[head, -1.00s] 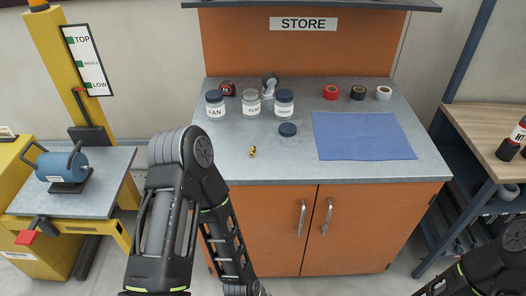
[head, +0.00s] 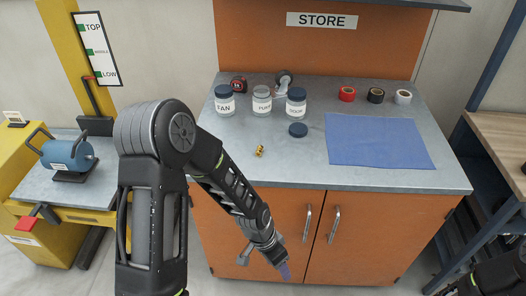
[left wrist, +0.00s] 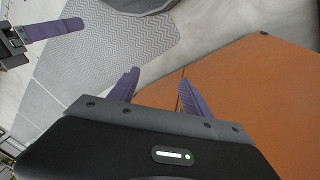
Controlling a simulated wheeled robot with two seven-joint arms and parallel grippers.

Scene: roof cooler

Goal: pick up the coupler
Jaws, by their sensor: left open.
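The coupler appears to be the small brass-coloured piece (head: 260,151) lying on the grey counter (head: 290,165), left of the middle and in front of the jars. My left gripper (head: 284,271) hangs low in front of the orange cabinet doors, below the counter edge and apart from the coupler. In the left wrist view its two purple fingers (left wrist: 160,88) stand apart with nothing between them. The coupler does not show in that view. A purple finger on a dark mount, seemingly my right gripper (left wrist: 50,30), shows at the upper left there; its opening cannot be made out.
Labelled jars (head: 262,104), a loose dark lid (head: 298,130), a tape measure (head: 238,85) and tape rolls (head: 376,95) stand behind the coupler. A blue mat (head: 378,142) covers the counter's right. Door handles (head: 334,224) project from the cabinet. The counter around the coupler is clear.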

